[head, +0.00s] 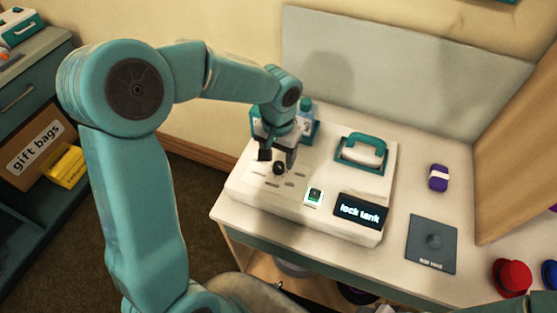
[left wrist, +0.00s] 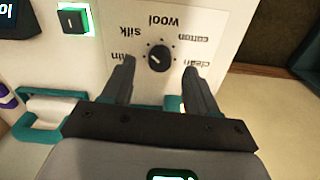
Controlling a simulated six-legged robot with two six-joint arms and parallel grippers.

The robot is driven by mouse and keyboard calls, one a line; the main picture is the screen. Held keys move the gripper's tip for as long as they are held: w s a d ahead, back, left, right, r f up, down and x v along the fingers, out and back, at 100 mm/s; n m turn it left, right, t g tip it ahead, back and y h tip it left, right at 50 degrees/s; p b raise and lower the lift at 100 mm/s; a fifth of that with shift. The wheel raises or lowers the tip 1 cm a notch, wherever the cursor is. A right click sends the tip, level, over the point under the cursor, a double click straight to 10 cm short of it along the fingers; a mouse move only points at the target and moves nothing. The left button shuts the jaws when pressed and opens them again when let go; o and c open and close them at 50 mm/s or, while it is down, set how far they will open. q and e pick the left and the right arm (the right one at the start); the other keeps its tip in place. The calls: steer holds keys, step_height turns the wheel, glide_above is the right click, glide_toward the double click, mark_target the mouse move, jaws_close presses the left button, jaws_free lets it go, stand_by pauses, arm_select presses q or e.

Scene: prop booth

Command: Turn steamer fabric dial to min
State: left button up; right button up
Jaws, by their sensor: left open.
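The white steamer (head: 240,198) stands on the table. Its black fabric dial (head: 279,168) is partly screened by my left gripper (head: 278,157) in the head view. In the left wrist view the dial (left wrist: 160,58) shows clearly, ringed by upside-down labels: "min", "silk", "wool", "cotton", "clean". A small pale mark shows on the dial, but I cannot tell surely which label it points to. My left gripper (left wrist: 160,72) is open, with one finger on each side of the dial and visible gaps. Touch is not visible.
The steamer has a "lock tank" display (head: 360,211), a green-lit switch (head: 314,196) and a teal handle (head: 362,152). A purple roll (head: 439,177), a grey pad (head: 432,245) and a red hat (head: 512,277) lie to the right.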

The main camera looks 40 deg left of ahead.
mark_target(278, 165)
arm_select(q)
steer(key=f, duration=0.3)
steer(key=shift+w+a+f, duration=0.15)
steer(key=shift+w+f, duration=0.1)
steer(key=shift+w, duration=0.1)
steer(key=shift+s, duration=0.25)
steer(key=shift+w+f, duration=0.1)
steer(key=shift+w, duration=0.1)
steer(key=c, duration=1)
steer(key=shift+c, duration=0.2)
